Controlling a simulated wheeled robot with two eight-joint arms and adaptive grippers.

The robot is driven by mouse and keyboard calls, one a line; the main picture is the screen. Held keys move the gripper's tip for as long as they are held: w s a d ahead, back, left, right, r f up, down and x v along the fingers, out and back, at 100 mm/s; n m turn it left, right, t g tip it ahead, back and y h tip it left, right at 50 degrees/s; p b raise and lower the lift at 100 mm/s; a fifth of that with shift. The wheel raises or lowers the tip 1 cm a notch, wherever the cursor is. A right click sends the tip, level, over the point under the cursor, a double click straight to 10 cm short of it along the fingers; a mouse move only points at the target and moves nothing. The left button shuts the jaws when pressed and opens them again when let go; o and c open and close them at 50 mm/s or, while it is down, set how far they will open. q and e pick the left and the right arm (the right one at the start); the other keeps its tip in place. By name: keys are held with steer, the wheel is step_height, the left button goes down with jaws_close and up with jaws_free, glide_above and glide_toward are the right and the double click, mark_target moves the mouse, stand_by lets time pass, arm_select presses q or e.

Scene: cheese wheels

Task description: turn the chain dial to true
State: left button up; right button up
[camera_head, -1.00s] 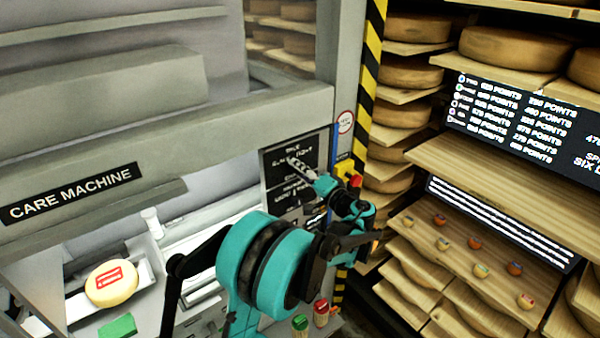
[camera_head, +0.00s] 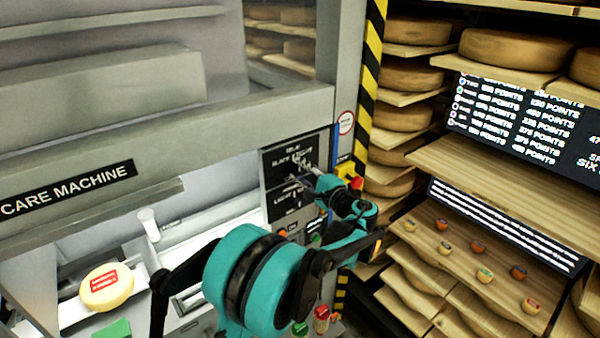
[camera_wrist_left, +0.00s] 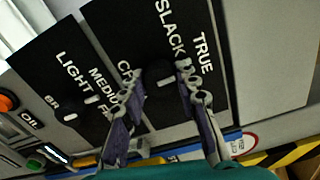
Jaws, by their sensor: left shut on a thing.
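The chain dial (camera_wrist_left: 160,73) sits on a black panel (camera_wrist_left: 218,98) on the care machine's right side. "SLACK" and "TRUE" are printed beside it, and another label is partly hidden by a finger. My left gripper (camera_wrist_left: 160,70) is shut on the dial, one finger on each side. A short pale bar shows between the fingers, but I cannot tell which label it points to. In the head view, my left gripper (camera_head: 303,168) is at the panel and its fingers cover most of the dial. My right gripper is not in view.
A lower black panel (camera_wrist_left: 52,80) reads "LIGHT" and "MEDIUM". A yellow-and-red button (camera_head: 347,172) is close right of my gripper. A cheese wheel (camera_head: 106,288) with a red label lies in the machine. Shelves of cheese (camera_head: 405,76) stand to the right.

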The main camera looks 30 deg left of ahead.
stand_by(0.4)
arm_select(q)
steer(key=o, duration=1.1)
steer(key=shift+o, duration=0.2)
steer(key=v, duration=1.2)
